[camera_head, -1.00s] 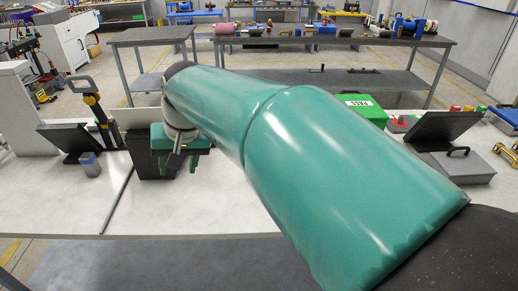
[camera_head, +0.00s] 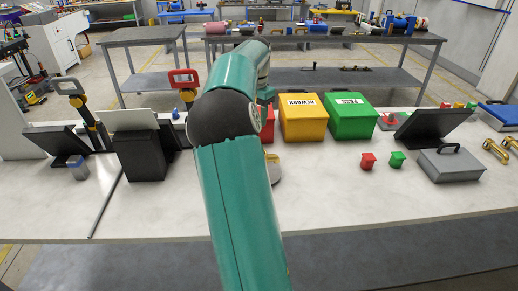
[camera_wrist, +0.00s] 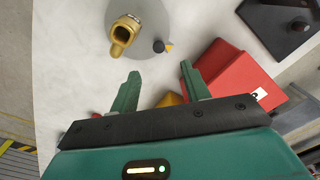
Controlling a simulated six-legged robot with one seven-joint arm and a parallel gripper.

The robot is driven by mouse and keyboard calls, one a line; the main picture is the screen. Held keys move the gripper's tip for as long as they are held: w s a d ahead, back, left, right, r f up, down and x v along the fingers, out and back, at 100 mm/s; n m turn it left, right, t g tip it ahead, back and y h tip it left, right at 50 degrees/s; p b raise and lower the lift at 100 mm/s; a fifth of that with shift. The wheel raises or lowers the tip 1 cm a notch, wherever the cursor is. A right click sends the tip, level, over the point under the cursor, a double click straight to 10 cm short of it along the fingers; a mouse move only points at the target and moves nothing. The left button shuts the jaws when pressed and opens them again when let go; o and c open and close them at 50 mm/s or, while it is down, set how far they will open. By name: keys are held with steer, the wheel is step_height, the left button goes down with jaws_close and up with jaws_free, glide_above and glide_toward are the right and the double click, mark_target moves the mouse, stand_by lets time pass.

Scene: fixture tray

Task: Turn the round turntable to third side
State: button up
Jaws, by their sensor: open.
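The round turntable (camera_wrist: 178,22) is a grey disc at the top of the wrist view, with a hollow gold-coloured part (camera_wrist: 124,34) on it. A small black knob with an orange mark (camera_wrist: 160,46) shows near its lower edge. In the head view, only a piece of the turntable (camera_head: 275,173) shows beside my arm, which hides the rest. My gripper (camera_wrist: 158,86) is open and empty, its two green fingers spread apart and pointing toward the turntable side of the picture. The fingers are apart from the disc in the picture; their height above the bench is unclear.
A red bin (camera_wrist: 229,78) lies close right of my fingers in the wrist view. Yellow (camera_head: 303,120) and green (camera_head: 352,117) bins stand right of my arm.

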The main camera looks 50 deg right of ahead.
steer(key=f, duration=0.4)
steer(key=d+f, duration=0.1)
steer(key=f, duration=0.9)
steer(key=shift+s+d+f, duration=0.15)
steer(key=shift+d+f, duration=0.05)
steer(key=shift+d, duration=0.05)
jaws_close()
